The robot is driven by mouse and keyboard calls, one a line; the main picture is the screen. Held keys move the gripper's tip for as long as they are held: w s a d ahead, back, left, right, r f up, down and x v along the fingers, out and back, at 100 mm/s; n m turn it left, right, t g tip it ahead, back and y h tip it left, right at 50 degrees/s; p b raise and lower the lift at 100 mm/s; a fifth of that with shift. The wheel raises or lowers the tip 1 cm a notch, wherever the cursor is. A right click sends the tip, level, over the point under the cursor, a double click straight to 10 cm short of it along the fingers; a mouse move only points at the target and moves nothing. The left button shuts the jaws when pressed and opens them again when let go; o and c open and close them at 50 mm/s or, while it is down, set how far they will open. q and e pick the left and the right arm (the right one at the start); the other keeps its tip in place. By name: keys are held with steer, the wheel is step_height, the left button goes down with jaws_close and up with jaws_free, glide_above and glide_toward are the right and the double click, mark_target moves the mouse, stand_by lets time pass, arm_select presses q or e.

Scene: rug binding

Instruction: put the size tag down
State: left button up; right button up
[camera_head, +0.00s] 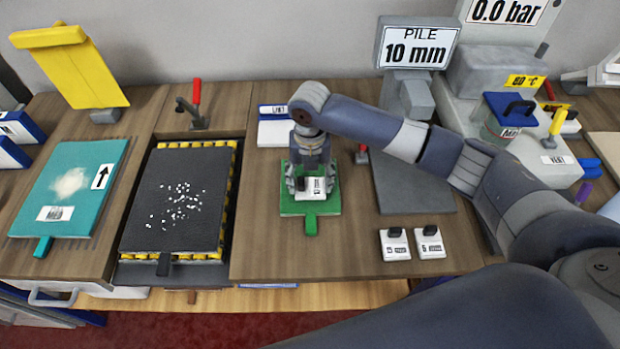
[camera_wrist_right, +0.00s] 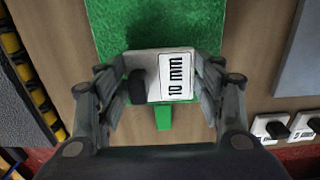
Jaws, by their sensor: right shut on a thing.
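The size tag (camera_wrist_right: 176,78) is a small white block with a black knob and the label "10 mm". My right gripper (camera_wrist_right: 165,88) is shut on it, with one finger at each side. In the head view my right gripper (camera_head: 310,184) points down over a green mat (camera_head: 296,207) with a green tab, and the tag (camera_head: 315,187) shows between its fingers. I cannot tell whether the tag touches the green mat or is just above it. My left gripper is not in view.
Two similar white tags (camera_head: 395,245) (camera_head: 430,243) stand at the front right. A grey plate (camera_head: 415,185) lies right of the green mat. A red-handled lever (camera_head: 361,153) stands between them. A dark mat with white bits (camera_head: 150,225) lies left. Bare wood is clear in front.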

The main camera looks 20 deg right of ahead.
mark_target(310, 185)
steer(key=shift+f, duration=0.6)
steer(key=shift+f, duration=0.1)
steer(key=shift+f, duration=0.15)
steer(key=o, duration=1)
step_height(310, 185, up, 12)
steer(key=shift+r+b, duration=0.25)
steer(key=shift+b, duration=0.7)
